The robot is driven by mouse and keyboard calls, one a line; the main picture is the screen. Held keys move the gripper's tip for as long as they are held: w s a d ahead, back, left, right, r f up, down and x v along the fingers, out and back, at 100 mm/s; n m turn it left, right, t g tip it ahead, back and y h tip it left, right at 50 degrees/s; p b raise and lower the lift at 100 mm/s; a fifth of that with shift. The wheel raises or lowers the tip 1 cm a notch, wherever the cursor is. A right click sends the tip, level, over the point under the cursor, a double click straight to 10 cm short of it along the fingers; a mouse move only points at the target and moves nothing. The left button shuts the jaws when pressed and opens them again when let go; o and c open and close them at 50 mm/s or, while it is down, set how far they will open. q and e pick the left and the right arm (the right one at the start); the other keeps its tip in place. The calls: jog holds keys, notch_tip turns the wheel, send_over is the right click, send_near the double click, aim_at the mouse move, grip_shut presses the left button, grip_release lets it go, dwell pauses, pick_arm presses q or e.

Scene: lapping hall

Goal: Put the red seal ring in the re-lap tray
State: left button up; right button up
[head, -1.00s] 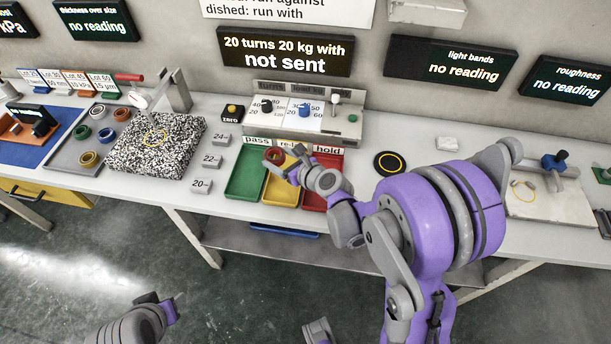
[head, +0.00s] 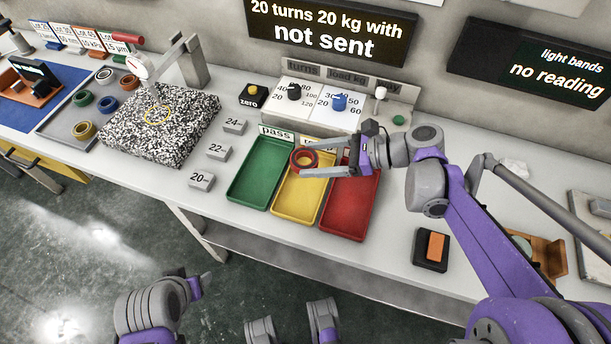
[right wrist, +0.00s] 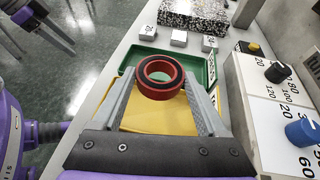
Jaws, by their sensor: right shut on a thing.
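The red seal ring (head: 304,168) is held between the fingertips of my right gripper (head: 305,159), over the back part of the yellow tray (head: 292,205). The yellow tray is the middle of three trays; its label is partly hidden by the gripper. In the right wrist view the ring (right wrist: 148,90) sits between both fingers (right wrist: 160,78), with the yellow tray (right wrist: 150,120) below it. The ring appears above the tray floor; the exact height is hard to judge. My left gripper (head: 194,284) is low at the left, away from the bench, its fingers unclear.
A green tray (head: 246,190) labelled pass adjoins on the left, and a red tray (head: 345,215) on the right. A control box (head: 318,118) with knobs stands behind. Weight blocks (head: 202,180) and a speckled plate (head: 170,135) lie left. More rings lie in a grey tray (head: 62,127).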

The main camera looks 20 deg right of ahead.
jog(key=b, duration=0.1)
send_over(316, 186)
notch_tip(316, 186, down, 5)
jog(key=shift+a+r, duration=0.1)
jog(key=shift+r, duration=0.1)
notch_tip(316, 186, down, 4)
jog(key=shift+f+b, duration=0.1)
jog(key=shift+b, duration=0.5)
jog(key=o, duration=1.3)
jog(key=p+v, duration=0.1)
jog(key=v, duration=1.1)
jog(key=shift+p, duration=0.35)
